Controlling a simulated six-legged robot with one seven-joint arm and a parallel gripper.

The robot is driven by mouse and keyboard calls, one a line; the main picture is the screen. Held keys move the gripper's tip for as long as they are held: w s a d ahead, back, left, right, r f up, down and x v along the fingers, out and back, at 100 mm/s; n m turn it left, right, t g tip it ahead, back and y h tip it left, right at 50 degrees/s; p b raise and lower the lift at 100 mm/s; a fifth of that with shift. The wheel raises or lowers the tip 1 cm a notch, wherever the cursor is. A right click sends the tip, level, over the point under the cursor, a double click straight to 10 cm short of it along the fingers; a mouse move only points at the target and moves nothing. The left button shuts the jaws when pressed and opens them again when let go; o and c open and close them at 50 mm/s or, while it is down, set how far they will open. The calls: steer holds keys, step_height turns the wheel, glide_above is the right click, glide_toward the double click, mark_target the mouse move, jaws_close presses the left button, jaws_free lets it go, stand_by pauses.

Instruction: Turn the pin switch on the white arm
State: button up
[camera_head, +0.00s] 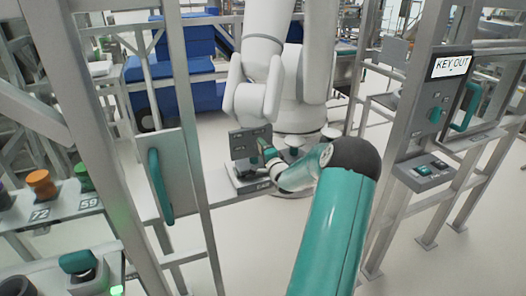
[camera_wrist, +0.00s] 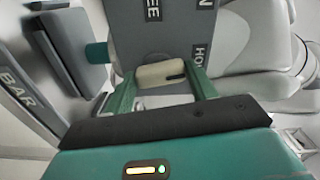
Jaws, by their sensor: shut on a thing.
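The white arm (camera_head: 268,70) stands at the centre back in the head view. A grey switch panel (camera_head: 250,142) is in front of its base. It also fills the top middle of the wrist view (camera_wrist: 160,30), with partly cut-off lettering. My gripper (camera_wrist: 161,78) has its two green fingers on either side of a cream pin switch (camera_wrist: 153,74) with a dark slot, and is shut on it. In the head view my gripper (camera_head: 264,147) is small at the panel's right side, and the switch itself cannot be made out.
A teal knob (camera_wrist: 97,53) sits left of the fingers. Metal frame posts stand both sides; the left one carries a plate with a teal handle (camera_head: 160,184). A "KEY OUT" box (camera_head: 432,100) is at right. A shelf with numbered knobs (camera_head: 52,210) is at left. Blue bins (camera_head: 180,70) stand behind.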

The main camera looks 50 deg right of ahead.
steer(key=shift+m, duration=0.9)
steer(key=o, duration=1)
steer(key=shift+s, duration=0.1)
steer(key=v, duration=1.3)
steer(key=shift+s+a, duration=0.15)
steer(key=shift+s, duration=0.1)
